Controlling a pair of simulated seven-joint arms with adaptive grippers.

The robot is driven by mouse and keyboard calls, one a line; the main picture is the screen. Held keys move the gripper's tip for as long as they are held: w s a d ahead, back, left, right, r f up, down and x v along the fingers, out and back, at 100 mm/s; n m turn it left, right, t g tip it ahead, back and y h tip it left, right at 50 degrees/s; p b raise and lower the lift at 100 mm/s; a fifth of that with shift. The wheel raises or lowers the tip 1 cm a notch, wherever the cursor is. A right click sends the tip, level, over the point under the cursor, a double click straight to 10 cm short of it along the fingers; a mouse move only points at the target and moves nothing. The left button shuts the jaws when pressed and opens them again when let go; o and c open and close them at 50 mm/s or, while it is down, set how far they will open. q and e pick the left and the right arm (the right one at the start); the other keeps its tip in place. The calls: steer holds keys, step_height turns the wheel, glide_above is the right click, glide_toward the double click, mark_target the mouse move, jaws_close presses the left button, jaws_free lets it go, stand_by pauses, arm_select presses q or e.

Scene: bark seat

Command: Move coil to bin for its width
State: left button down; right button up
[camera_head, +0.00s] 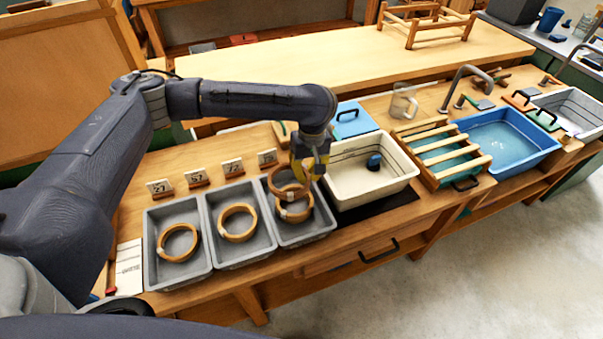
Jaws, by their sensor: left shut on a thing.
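My left gripper (310,165) reaches in from the left and is shut on a wooden-coloured coil (275,183), which it holds tilted over the right grey bin (322,229). A second coil (296,217) is in that bin, just below the held one; they overlap in view, so I cannot tell whether they touch. The middle grey bin (215,258) and the left grey bin (152,272) each hold one coil, the middle coil (223,234) and the left coil (164,256). My right gripper is not in view.
Several small number cards (195,178) stand behind the bins. A cream basin (405,178) with a dark blue object is right of the bins, then a slatted rack (440,145) and a blue tub (540,150). A clear jug (403,103) stands behind.

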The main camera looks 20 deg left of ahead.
mark_target(310, 195)
arm_select(q)
steer(key=shift+w+d+f, duration=0.2)
steer(key=shift+d, duration=0.35)
steer(key=shift+d+f, duration=0.1)
steer(key=shift+f, duration=3.5)
steer(key=shift+f, duration=0.35)
steer(key=c, duration=1.1)
jaws_free()
steer(key=shift+o, duration=0.2)
steer(key=shift+r, duration=0.1)
steer(key=shift+r, duration=3.4)
